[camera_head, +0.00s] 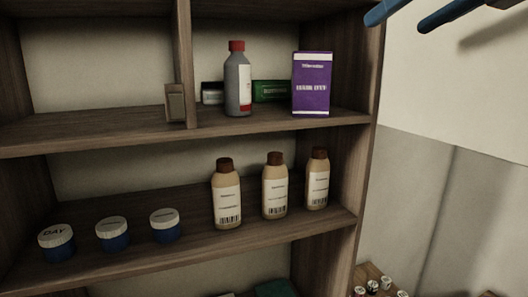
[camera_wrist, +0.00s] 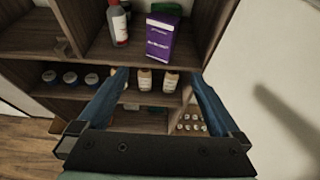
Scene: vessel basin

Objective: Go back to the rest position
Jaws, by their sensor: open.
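My gripper (camera_wrist: 158,84) is in the wrist view, with its two blue fingers spread apart and nothing between them. It points toward the wooden shelf unit and appears apart from the items there. In the head view the blue fingertips of my gripper (camera_head: 418,16) show at the top right, in front of the pale wall and clear of the shelf. The rest of the gripper is outside that view. The wooden shelf unit (camera_head: 190,258) fills the left and middle of the head view.
The upper shelf holds a grey red-capped bottle (camera_head: 238,85), a purple box (camera_head: 312,85) and a green box (camera_head: 271,91). Below stand three brown-capped bottles (camera_head: 275,190) and three blue jars (camera_head: 112,236). Small bottles (camera_head: 386,284) stand low at right. The wall (camera_head: 450,90) beside the shelf is bare.

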